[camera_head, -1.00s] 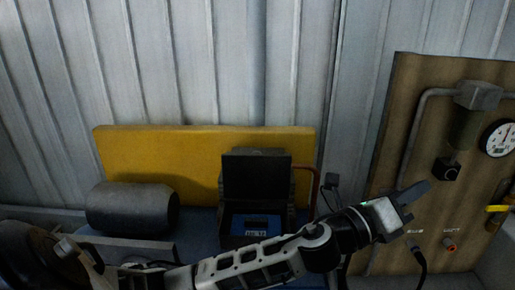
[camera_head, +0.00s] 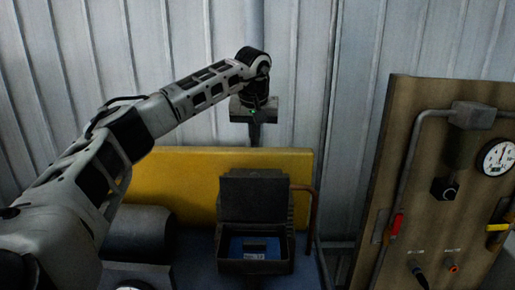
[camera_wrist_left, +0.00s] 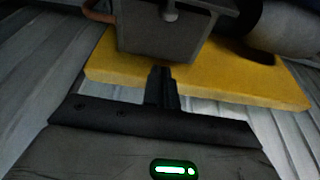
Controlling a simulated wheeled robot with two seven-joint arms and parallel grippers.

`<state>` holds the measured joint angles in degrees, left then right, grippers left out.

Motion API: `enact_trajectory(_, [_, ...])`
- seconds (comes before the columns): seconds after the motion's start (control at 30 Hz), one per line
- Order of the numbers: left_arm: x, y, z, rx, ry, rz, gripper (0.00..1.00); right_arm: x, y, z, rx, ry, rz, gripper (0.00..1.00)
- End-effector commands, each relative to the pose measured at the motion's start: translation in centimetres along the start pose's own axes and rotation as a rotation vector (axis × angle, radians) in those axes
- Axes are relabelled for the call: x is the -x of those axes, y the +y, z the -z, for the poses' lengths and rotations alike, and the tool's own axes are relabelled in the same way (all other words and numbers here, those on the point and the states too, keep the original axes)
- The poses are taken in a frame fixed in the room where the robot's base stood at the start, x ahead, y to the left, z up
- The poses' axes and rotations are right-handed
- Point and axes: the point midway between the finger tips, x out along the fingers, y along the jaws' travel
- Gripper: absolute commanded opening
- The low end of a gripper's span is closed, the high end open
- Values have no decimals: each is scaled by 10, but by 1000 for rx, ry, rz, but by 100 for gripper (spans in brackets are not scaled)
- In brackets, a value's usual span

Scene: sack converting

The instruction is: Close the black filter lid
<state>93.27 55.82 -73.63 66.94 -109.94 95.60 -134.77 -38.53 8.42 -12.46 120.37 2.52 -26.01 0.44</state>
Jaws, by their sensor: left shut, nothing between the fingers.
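The black filter lid (camera_head: 254,198) stands open and upright at the back of a dark box (camera_head: 254,266). The box's inside shows blue with a small pale label. My left gripper (camera_head: 256,138) points down, shut and empty, above and behind the raised lid, apart from it in the picture. In the left wrist view my shut fingers (camera_wrist_left: 161,88) point toward the dark box (camera_wrist_left: 172,38), seen from behind, with the yellow panel around it. I cannot tell the exact gap between fingertips and lid. My right gripper is not in view.
A yellow panel (camera_head: 185,180) stands behind the box, before a corrugated metal wall (camera_head: 330,60). A dark cylinder (camera_head: 138,232) lies to the left, partly behind my arm. A reddish-brown pipe (camera_head: 313,215) is close on the right. A wooden board (camera_head: 415,150) with gauge and valves stands further right.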

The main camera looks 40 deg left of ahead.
Motion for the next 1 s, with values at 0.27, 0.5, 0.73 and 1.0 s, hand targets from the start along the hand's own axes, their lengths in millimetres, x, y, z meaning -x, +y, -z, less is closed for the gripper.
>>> enact_trajectory(0.27, [-57, 2, -1, -1, -4, -1, 0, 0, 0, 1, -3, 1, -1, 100])
enact_trajectory(0.5, [-82, 2, -8, -5, 1, -5, 0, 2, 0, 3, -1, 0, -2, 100])
enact_trajectory(0.73, [-75, 2, -29, -4, 1, -5, 0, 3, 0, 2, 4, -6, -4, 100])
enact_trajectory(1.0, [-72, 2, -39, -1, -1, -5, 0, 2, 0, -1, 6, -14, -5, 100])
